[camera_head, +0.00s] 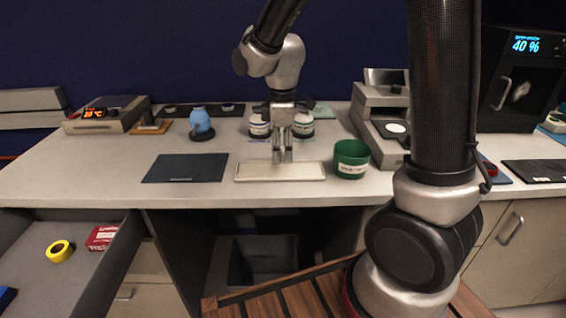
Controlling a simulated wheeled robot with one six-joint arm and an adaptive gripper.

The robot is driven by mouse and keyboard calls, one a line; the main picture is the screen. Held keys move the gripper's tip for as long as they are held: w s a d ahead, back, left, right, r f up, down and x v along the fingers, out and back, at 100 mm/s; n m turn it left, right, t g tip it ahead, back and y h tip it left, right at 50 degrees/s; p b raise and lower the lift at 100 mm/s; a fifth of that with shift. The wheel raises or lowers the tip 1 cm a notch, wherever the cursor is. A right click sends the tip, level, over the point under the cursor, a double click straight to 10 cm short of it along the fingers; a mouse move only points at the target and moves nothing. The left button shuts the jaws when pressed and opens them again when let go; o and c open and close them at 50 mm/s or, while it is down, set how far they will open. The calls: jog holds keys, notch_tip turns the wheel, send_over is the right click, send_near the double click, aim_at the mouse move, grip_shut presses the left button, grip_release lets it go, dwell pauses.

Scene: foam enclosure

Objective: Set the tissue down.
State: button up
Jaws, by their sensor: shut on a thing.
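My gripper (282,158) points straight down over the middle of the counter, with its fingers shut. The tissue is between the fingers, but it is too small and pale to make out clearly. Directly below the fingertips is a pale, shallow rectangular tray (254,177) near the counter's front edge. I cannot tell whether the fingertips touch it.
A dark mat (185,168) lies left of the tray, and a green cup (351,158) stands right of it. Two white jars (303,126) stand behind my gripper. A blue object (201,122) stands back left. An open drawer (60,225) holds yellow tape (59,251).

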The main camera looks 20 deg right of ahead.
aim_at(282, 162)
jog(key=shift+f, duration=2)
jog(key=shift+f, duration=0.1)
jog(key=o, duration=0.6)
jog(key=shift+o, duration=0.2)
notch_tip(282, 162, up, 12)
jog(key=shift+r, duration=0.15)
jog(key=s+d+r+m+t, duration=0.2)
jog(key=s+d+r+m, duration=0.1)
jog(key=s+d+m, duration=0.4)
jog(key=s+d+r+m+t, duration=0.2)
jog(key=s+d+m, duration=0.5)
jog(key=s, duration=0.4)
jog(key=shift+s+d+r, duration=0.15)
jog(key=shift+s+r, duration=0.25)
jog(key=shift+r, duration=0.25)
